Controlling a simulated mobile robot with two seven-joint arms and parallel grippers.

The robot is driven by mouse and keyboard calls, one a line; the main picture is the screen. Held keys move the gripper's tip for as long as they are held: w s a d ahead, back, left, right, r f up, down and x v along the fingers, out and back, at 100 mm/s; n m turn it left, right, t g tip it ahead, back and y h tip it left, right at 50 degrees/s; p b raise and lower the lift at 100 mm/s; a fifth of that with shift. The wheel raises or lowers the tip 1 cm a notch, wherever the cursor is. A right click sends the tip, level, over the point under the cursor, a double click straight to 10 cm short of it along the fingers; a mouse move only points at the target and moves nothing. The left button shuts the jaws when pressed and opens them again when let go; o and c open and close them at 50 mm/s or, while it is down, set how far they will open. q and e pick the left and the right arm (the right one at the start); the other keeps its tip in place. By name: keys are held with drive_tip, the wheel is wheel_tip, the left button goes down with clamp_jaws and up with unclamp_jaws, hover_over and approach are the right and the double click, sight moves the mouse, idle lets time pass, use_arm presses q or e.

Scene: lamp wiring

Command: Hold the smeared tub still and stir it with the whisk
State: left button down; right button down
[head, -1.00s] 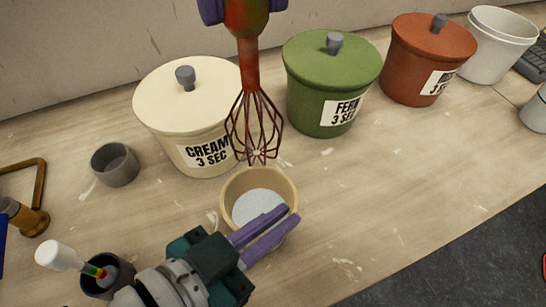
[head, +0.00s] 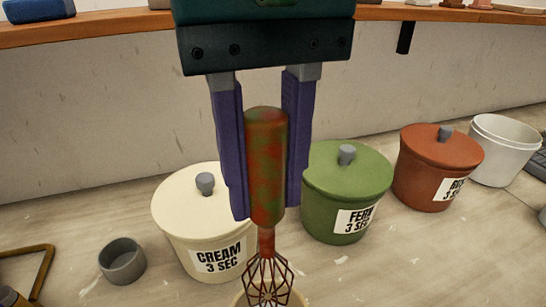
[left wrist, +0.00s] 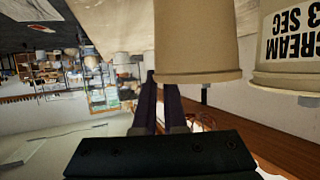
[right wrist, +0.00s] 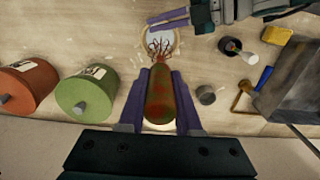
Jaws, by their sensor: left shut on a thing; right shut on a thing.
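The whisk has a red and green mottled handle (head: 267,165) and dark red wires (head: 268,278). My right gripper (head: 266,208) is shut on the handle and holds the whisk upright, wires down. The wires overlap the opening of the tan tub (head: 238,301) at the bottom edge; how deep they reach is hidden. In the right wrist view the wires lie across the tub's pale contents. The tub's outer wall fills the top of the left wrist view (left wrist: 197,45). My left gripper (left wrist: 157,88) is shut on the tub's side; it also shows in the right wrist view (right wrist: 168,18).
Behind stand a cream canister (head: 190,225), a green canister (head: 350,185), a red canister (head: 435,165) and a white bucket (head: 503,150). A small grey cup (head: 122,262) and a brass bracket (head: 35,268) are at left. A wooden shelf (head: 110,27) runs above.

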wheel_tip(320, 180, down, 16)
drive_tip(key=shift+r, duration=0.2)
idle(0.5)
